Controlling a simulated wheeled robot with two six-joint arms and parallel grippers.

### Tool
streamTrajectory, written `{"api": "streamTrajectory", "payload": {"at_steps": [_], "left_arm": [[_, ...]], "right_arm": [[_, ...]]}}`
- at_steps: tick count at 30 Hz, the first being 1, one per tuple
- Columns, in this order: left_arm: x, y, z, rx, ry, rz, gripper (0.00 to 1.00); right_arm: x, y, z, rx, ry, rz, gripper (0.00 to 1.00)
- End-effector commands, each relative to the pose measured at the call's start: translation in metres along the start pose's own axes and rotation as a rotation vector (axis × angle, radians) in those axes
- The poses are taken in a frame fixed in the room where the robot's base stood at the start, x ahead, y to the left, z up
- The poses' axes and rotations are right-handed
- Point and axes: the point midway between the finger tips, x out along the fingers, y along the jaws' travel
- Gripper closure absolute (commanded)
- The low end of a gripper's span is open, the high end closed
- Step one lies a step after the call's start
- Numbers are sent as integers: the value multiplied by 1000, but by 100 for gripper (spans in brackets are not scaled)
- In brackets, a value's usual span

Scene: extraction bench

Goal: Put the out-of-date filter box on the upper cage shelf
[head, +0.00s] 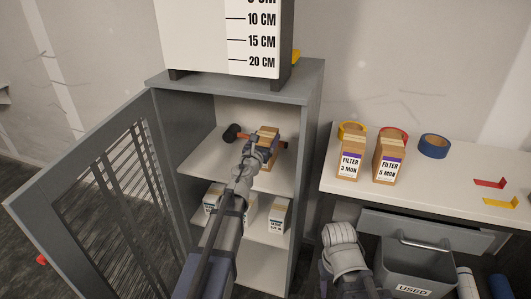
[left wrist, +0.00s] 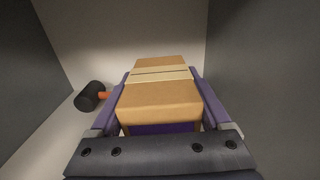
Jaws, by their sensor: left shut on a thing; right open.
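My left gripper (head: 260,146) is inside the open cage cabinet, shut on a brown cardboard box (head: 268,133). In the left wrist view the box (left wrist: 158,98) sits between the two purple fingers (left wrist: 160,100), with a pale tape strip across its top. Its label is not visible. The box is over the upper cage shelf (head: 200,152); I cannot tell whether it touches the shelf. Two more filter boxes stand on the bench, marked 3 MON (head: 350,166) and 5 MON (head: 389,168). My right arm shows at the bottom, but its gripper fingers are not visible.
A black-headed mallet (head: 232,132) lies on the upper shelf left of the box; it also shows in the left wrist view (left wrist: 90,96). Several white boxes (head: 279,215) stand on the shelf below. The mesh door (head: 110,200) is swung open leftward. Tape rolls (head: 434,146) and a USED bin (head: 415,268) are right.

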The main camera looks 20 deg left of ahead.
Motion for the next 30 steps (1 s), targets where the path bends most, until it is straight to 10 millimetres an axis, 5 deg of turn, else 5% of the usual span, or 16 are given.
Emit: {"api": "streamTrajectory", "payload": {"at_steps": [12, 25, 26, 30], "left_arm": [[0, 0, -38, 0, 0, 0, 87], [0, 0, -41, 0, 0, 0, 87], [0, 0, -40, 0, 0, 0, 17], [0, 0, -39, 0, 0, 0, 1]], "right_arm": [[38, -4, -2, 0, 0, 0, 50], [40, -4, -2, 0, 0, 0, 50], [39, -4, -2, 0, 0, 0, 50], [39, -4, -2, 0, 0, 0, 50]]}}
